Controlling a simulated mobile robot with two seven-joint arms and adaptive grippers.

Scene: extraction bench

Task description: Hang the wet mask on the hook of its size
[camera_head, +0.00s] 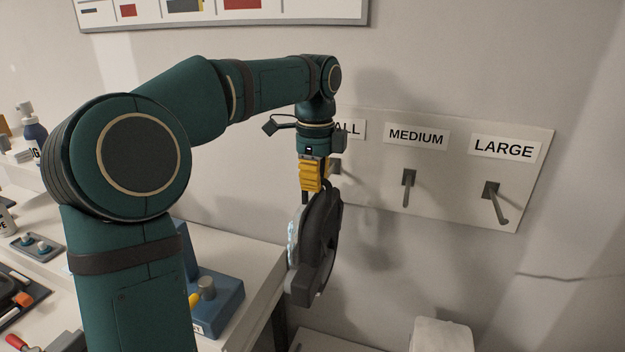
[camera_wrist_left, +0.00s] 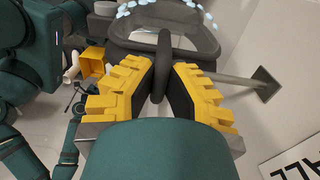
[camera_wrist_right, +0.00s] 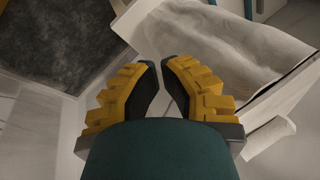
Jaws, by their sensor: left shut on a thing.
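The wet mask (camera_head: 316,245), dark-framed with pale droplets on its face, hangs upright below my left gripper (camera_head: 308,190). In the left wrist view the gripper (camera_wrist_left: 163,70) is shut on the mask's dark strap (camera_wrist_left: 161,80), and the droplet-covered mask (camera_wrist_left: 165,35) is beyond it. The SMALL hook (camera_head: 337,167) is partly hidden behind my gripper; its rod (camera_wrist_left: 225,78) passes close to the strap. I cannot tell whether the strap is around it. The MEDIUM hook (camera_head: 408,188) and LARGE hook (camera_head: 494,200) are empty. My right gripper (camera_wrist_right: 160,68) is open and empty.
The hook board (camera_head: 450,195) is on the wall, its SMALL label partly covered by my arm. A bench (camera_head: 235,255) with a blue block (camera_head: 222,300) is at left. The right wrist view shows a white cloth (camera_wrist_right: 220,45) and a dark mat (camera_wrist_right: 65,40).

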